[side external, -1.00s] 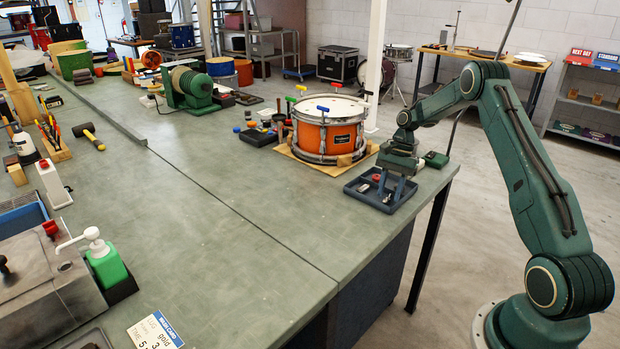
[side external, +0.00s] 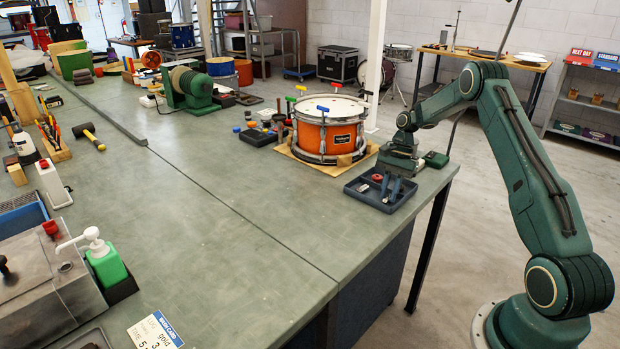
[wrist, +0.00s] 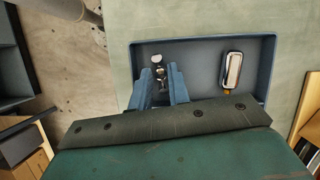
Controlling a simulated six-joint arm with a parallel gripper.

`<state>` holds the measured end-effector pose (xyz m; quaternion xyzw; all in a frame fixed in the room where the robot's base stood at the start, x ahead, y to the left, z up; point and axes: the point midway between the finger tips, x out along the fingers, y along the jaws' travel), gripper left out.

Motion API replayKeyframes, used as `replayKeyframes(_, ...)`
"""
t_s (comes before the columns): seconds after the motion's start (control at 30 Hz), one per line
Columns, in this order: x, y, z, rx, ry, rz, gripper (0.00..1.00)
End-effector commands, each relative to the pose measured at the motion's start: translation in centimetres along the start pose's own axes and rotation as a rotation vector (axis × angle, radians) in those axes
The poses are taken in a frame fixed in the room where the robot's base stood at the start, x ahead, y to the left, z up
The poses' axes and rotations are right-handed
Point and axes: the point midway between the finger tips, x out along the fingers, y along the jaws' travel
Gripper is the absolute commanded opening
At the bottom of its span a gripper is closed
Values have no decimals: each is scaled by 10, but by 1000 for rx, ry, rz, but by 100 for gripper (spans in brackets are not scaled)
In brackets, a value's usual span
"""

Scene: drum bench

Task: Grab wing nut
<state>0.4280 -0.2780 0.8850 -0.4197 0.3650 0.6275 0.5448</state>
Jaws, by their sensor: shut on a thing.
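The wing nut (wrist: 158,70) is a small shiny metal piece, in the left part of the blue-grey parts tray (wrist: 202,41) in the wrist view. My gripper (wrist: 162,75) points down into the tray, with one finger on each side of the metal piece, shut on it. In the side external view my gripper (side external: 388,192) is low over the tray (side external: 362,198). The wing nut is too small and too hidden there to make out. I cannot tell whether it still touches the tray floor.
A silver, rounded oblong piece (wrist: 233,69) lies in the right part of the tray, apart from my fingers. An orange snare drum (side external: 325,138) stands close behind the tray. The bench edge is close on the right.

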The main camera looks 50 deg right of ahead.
Motion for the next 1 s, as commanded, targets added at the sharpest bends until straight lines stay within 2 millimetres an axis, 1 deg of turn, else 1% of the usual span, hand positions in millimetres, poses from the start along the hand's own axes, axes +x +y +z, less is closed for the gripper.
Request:
replayKeyframes(0.2,-1,0,0,0,0,0,0)
replayKeyframes(0.37,-8,0,3,-1,0,-1,0)
replayKeyframes(0.57,-30,0,11,-1,2,-2,0)
replayKeyframes(0.83,-68,0,27,-1,1,-4,0)
replayKeyframes(1.0,-81,-1,33,0,-2,-3,0)
